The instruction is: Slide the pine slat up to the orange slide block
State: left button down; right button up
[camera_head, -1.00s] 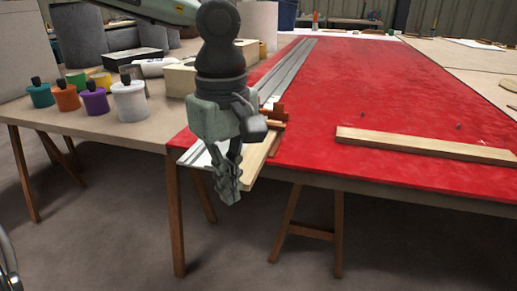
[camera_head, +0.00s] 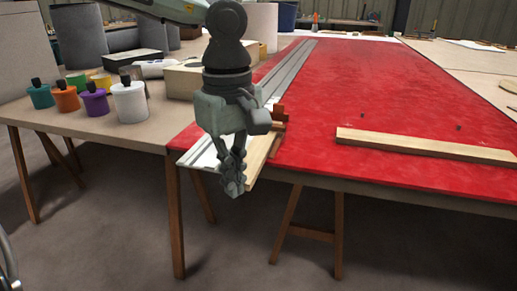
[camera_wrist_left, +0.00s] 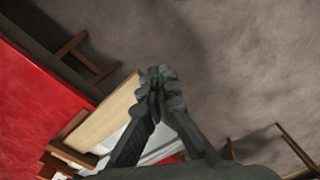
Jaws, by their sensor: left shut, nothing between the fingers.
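The pine slat (camera_head: 261,152) lies flat along the left edge of the red table, its near end at the front edge. It also shows in the wrist view (camera_wrist_left: 98,122). The orange slide block (camera_head: 279,116) stands at the slat's far part, partly behind my left gripper; I cannot tell whether they touch. My left gripper (camera_head: 234,186) is shut and empty, pointing down at the slat's near end, just off the table front. In the wrist view its fingertips (camera_wrist_left: 158,80) are close beside that end; contact is unclear. My right gripper is not in view.
A pale metal rail (camera_head: 287,72) runs along the left of the red table (camera_head: 370,90). A longer wooden board (camera_head: 425,146) lies at the right. Several coloured pots, including a white one (camera_head: 130,103), stand on the left table. Open floor lies in front.

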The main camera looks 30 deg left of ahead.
pick_arm(q)
jog(key=shift+w+a, duration=0.2)
jog(key=shift+w, duration=0.6)
jog(key=shift+w+a, duration=0.2)
jog(key=shift+w, duration=0.55)
jog(key=shift+s, duration=0.15)
notch_tip(320, 180, up, 9)
jog(key=s+p, duration=0.2)
jog(key=p, duration=0.3)
jog(key=shift+s+d, duration=0.35)
dwell(0.5)
